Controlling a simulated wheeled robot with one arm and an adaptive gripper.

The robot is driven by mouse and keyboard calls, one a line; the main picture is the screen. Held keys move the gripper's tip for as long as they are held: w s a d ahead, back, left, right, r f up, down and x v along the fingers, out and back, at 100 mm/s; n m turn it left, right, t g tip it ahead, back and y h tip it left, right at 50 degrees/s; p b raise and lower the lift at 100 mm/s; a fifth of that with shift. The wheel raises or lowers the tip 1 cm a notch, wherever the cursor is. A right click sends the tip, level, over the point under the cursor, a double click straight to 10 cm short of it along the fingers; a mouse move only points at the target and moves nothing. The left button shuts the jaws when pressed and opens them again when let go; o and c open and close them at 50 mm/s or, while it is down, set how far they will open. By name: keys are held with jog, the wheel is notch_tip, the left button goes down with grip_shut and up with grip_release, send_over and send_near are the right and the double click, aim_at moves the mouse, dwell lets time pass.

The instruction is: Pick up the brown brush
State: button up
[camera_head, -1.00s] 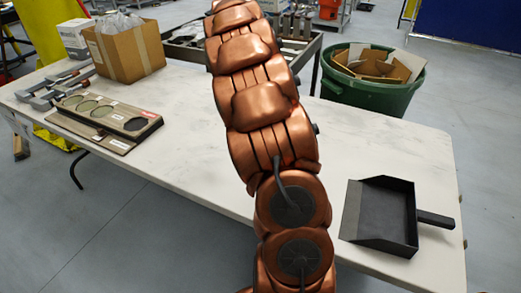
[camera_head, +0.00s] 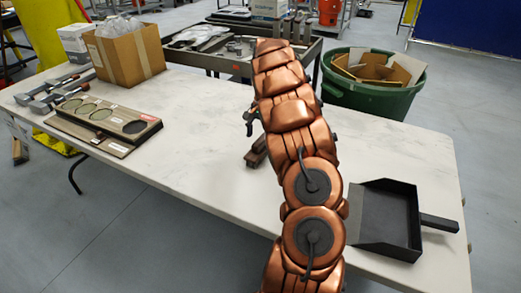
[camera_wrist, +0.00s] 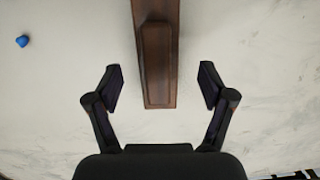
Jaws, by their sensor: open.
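The brown brush (camera_wrist: 157,60) lies on the white table in the wrist view, its brown body running up out of the top edge. In the head view a part of the brush (camera_head: 256,153) shows left of my arm; the arm hides the rest. My gripper (camera_wrist: 161,88) is open, one finger on each side of the brush's near end, with a gap on both sides. In the head view one finger of my gripper (camera_head: 249,119) shows beside the arm.
A black dustpan (camera_head: 385,215) lies on the white table (camera_head: 200,150) at right. A board with round cutouts (camera_head: 105,122), clamps (camera_head: 50,95) and a cardboard box (camera_head: 125,55) stand at left. A small blue thing (camera_wrist: 22,41) lies on the table. A green bin (camera_head: 370,92) stands behind.

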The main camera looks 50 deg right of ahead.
aim_at(260, 147)
jog(key=shift+s+a+f+p, duration=0.15)
jog(key=shift+a+f+p, duration=0.05)
jog(key=shift+f, duration=1)
jog(key=shift+s+a+f+p, duration=0.1)
jog(key=shift+a+f+p, duration=0.1)
jog(key=shift+f, duration=1)
jog(key=c, duration=1.4)
